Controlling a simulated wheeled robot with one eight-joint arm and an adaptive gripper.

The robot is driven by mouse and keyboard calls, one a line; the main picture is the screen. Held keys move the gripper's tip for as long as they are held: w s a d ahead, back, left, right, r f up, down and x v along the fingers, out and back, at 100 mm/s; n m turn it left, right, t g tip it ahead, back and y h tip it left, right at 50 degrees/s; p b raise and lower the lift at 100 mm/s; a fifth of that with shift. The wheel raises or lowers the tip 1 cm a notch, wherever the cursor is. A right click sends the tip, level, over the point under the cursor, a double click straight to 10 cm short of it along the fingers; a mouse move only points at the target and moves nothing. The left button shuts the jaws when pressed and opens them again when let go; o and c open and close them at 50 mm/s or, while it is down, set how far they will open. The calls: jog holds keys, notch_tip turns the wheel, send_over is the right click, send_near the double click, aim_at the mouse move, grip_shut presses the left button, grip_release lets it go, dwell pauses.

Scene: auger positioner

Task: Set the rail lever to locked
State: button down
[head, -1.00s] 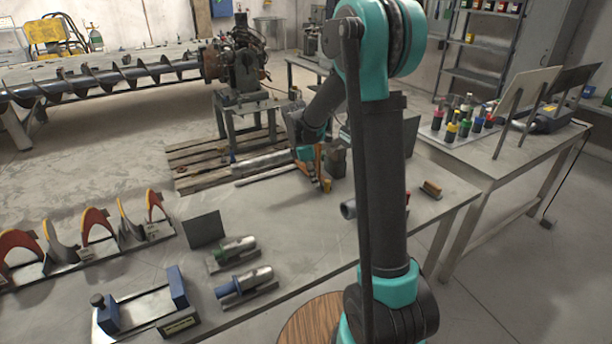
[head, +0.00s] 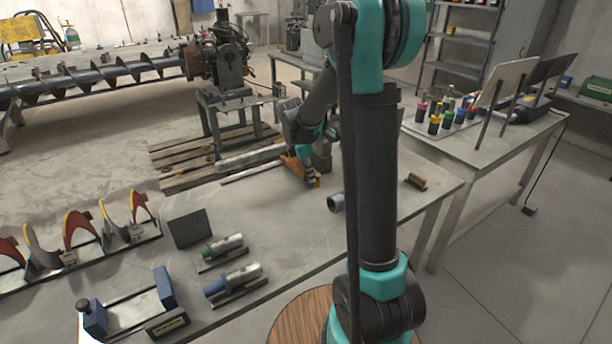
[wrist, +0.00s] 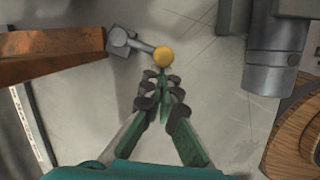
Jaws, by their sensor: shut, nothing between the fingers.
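The rail lever (wrist: 140,48) shows in the wrist view as a short grey arm on a round pivot, with a yellow ball knob (wrist: 163,57) at its end. The knob also shows small in the head view (head: 316,181), at the far part of the bench. The pivot sits beside an orange-brown body (wrist: 50,55), also seen in the head view (head: 294,165). My gripper (wrist: 162,80) is shut and empty, its fingertips just short of the knob or at it; I cannot tell whether they touch. No lock marking is readable.
A grey cylinder (wrist: 274,75) stands to the right of the lever. A scale strip (wrist: 30,125) lies at left. On the bench are a grey pipe piece (head: 336,203), a brush (head: 416,181), an upright dark plate (head: 188,228) and two cylindrical tools. The middle of the bench is clear.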

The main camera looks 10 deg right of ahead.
jog(key=shift+s+d, duration=0.1)
jog(key=shift+d, duration=0.2)
